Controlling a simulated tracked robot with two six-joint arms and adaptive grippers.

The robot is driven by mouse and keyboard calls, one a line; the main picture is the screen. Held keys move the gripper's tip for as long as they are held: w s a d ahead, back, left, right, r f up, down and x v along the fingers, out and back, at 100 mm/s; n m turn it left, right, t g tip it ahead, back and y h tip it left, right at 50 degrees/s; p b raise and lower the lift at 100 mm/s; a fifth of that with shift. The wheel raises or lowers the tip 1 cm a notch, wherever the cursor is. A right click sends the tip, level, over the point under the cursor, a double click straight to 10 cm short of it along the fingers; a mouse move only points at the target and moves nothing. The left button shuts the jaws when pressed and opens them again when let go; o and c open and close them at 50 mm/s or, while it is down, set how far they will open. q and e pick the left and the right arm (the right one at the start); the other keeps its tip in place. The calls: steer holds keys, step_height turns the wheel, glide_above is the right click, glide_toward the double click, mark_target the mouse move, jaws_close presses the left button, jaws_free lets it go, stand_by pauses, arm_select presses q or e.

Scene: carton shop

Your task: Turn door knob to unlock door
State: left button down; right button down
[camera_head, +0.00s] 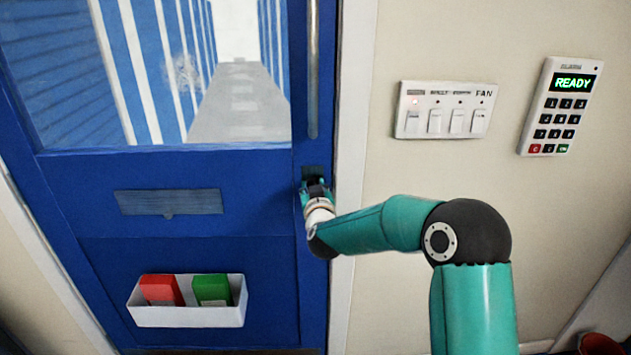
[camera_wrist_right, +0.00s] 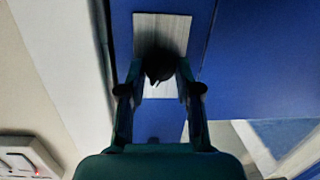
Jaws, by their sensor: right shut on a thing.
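The blue door (camera_head: 245,255) stands at the left in the head view, closed as far as I can see. A dark door knob (camera_wrist_right: 159,66) sits on a grey plate (camera_wrist_right: 163,25) in the right wrist view. My right gripper (camera_wrist_right: 160,72) has one finger on each side of the knob and is shut on it. In the head view my right gripper (camera_head: 315,184) is at the door's right edge, below the long vertical handle (camera_head: 313,70), and mostly hides the knob. My left gripper is in neither view.
A switch panel (camera_head: 445,109) and a keypad (camera_head: 558,108) reading READY are on the wall at right. The door has a window (camera_head: 240,95), a mail slot (camera_head: 168,201) and a white holder (camera_head: 187,317) with red and green items.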

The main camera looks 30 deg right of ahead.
steer(key=shift+a+f+n+g+h+p, duration=0.1)
steer(key=shift+f+n+g+h+p, duration=0.1)
steer(key=shift+n+p, duration=0.8)
steer(key=shift+f+n+g+h+p, duration=0.1)
steer(key=shift+n+g+h+p, duration=0.1)
steer(key=shift+n+p, duration=0.75)
steer(key=shift+n, duration=0.45)
steer(key=c, duration=0.8)
jaws_free()
steer(key=shift+r, duration=0.15)
